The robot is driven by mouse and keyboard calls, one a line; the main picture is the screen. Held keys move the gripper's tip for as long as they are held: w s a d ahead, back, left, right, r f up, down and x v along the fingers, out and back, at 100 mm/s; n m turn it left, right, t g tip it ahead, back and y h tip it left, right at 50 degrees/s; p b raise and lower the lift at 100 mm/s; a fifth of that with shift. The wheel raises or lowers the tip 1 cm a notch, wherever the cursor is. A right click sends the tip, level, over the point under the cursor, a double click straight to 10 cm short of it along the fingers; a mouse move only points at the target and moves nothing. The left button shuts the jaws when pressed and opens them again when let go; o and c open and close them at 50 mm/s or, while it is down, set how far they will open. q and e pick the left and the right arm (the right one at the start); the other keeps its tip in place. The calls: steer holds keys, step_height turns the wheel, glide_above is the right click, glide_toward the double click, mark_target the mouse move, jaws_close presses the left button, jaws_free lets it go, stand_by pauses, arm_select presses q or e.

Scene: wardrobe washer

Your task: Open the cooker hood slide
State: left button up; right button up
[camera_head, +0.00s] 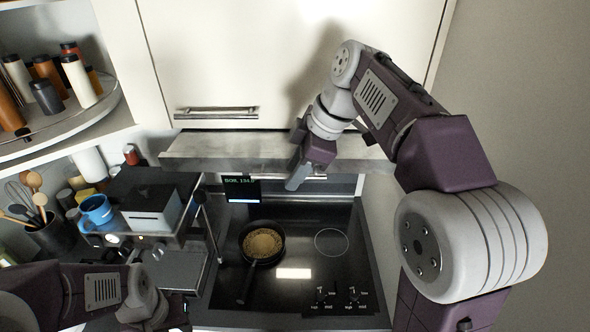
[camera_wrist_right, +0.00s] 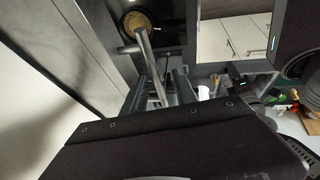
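The cooker hood slide (camera_head: 225,150) is a grey metal panel with a straight front edge, below the white cabinet and above the cooktop. My right gripper (camera_head: 297,178) is at the hood's front edge, right of its middle, pointing down; I cannot tell whether it touches the edge.
A pan (camera_head: 262,243) with food sits on the black cooktop (camera_head: 310,275). A coffee machine (camera_head: 150,210) with a blue mug (camera_head: 97,212) stands left of it. The white cabinet (camera_head: 240,60) with a bar handle (camera_head: 215,113) is above. A shelf with bottles (camera_head: 80,80) is upper left.

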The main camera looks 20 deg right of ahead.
steer(key=v, duration=0.9)
steer(key=shift+p, duration=0.35)
steer(key=shift+s, duration=0.1)
